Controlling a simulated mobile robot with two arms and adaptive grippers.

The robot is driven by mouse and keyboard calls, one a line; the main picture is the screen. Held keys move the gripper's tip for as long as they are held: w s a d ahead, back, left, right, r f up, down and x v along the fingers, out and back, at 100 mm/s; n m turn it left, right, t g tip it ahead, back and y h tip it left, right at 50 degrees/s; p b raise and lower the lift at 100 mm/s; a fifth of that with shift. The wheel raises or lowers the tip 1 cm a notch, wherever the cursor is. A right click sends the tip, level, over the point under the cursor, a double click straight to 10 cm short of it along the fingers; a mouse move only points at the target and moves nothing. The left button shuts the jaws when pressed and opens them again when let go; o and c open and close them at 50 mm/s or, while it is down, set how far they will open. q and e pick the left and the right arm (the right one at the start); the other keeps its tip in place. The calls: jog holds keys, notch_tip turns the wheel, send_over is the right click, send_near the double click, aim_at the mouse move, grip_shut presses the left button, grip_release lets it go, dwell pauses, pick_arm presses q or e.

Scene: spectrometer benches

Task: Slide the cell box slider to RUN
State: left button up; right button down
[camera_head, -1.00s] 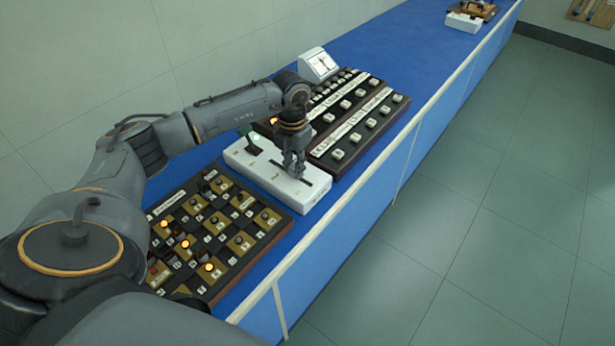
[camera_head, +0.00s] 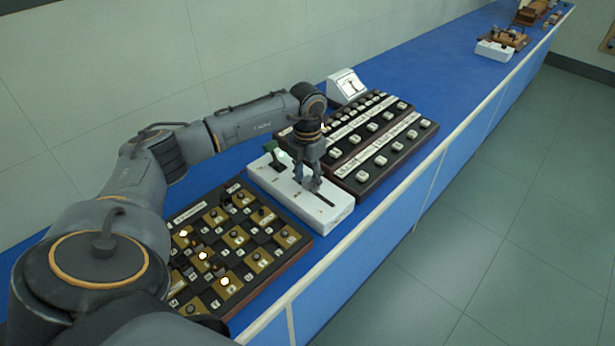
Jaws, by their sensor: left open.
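The white cell box (camera_head: 335,214) sits on the blue bench between two dark panels. A dark slot runs along its top, and a green part (camera_head: 275,155) stands at its far left end. My left gripper (camera_head: 308,186) points down over the box at the slot, its fingers apart. The slider knob is hidden by the fingers or too small to make out, and I cannot tell whether they touch it. The labels on the box are too small to read. My right gripper is not in view.
A checkered panel with lit lamps (camera_head: 262,258) lies in front of the box. A dark panel with rows of white keys (camera_head: 385,150) lies close behind it, and a white meter (camera_head: 346,86) stands beyond.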

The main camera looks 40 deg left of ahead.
aim_at(307, 178)
pick_arm(q)
notch_tip(307, 178, up, 12)
dwell(0.4)
jog(key=shift+f, duration=0.2)
